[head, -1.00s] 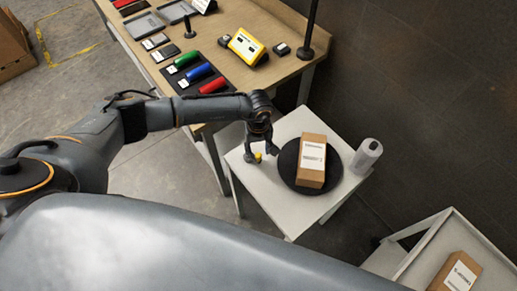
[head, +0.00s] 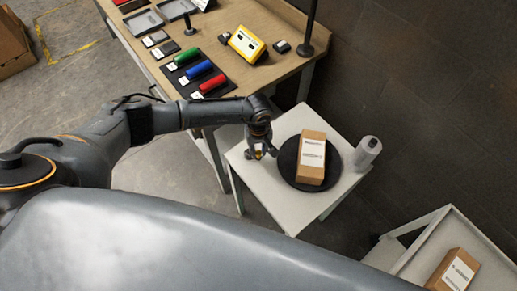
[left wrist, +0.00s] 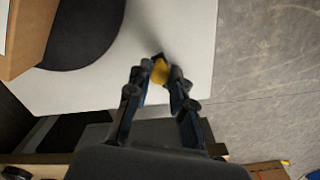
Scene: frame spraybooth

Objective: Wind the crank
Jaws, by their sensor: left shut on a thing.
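The crank shows as a small yellow knob (head: 258,155) at the near left part of a white side table (head: 262,182). In the left wrist view the yellow knob (left wrist: 160,71) sits between the fingertips, with a dark part beside it. My left gripper (head: 262,155) is shut on the knob, and it also shows in the left wrist view (left wrist: 161,76). The rest of the crank is mostly hidden by the fingers. To the right of it, a black round turntable (head: 289,171) carries an upright brown box (head: 311,158) with a white label. My right gripper is not in view.
A grey-white cylinder (head: 367,152) stands on the table right of the turntable. A wooden workbench (head: 153,62) with colored cylinders and a yellow device (head: 246,45) is behind to the left. Another box (head: 455,270) rests on a shelf at lower right. The wall is close behind.

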